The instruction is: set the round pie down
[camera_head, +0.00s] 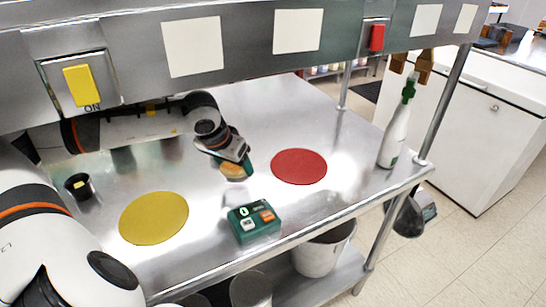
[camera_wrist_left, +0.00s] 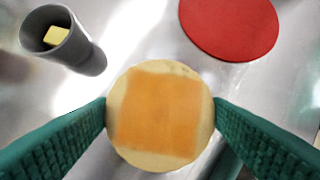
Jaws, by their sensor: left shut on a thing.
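The round pie (camera_wrist_left: 160,115) is pale with an orange square top. It is between the green fingers of my left gripper (camera_head: 236,168), which is shut on it, with a finger on each side in the left wrist view. In the head view the pie (camera_head: 232,171) shows below the gripper, which looks to be above the steel table. A red round mat (camera_head: 299,166) lies to the right of the gripper. A yellow round mat (camera_head: 154,218) lies to the left. Both mats are bare. My right gripper is not in view.
A green box with buttons (camera_head: 254,221) sits near the table's front edge. A spray bottle (camera_head: 396,135) stands at the right. A dark cup (camera_head: 79,187) is at the left. The wrist view shows a grey cup (camera_wrist_left: 75,50) holding a yellow block. A shelf edge (camera_head: 245,43) runs overhead.

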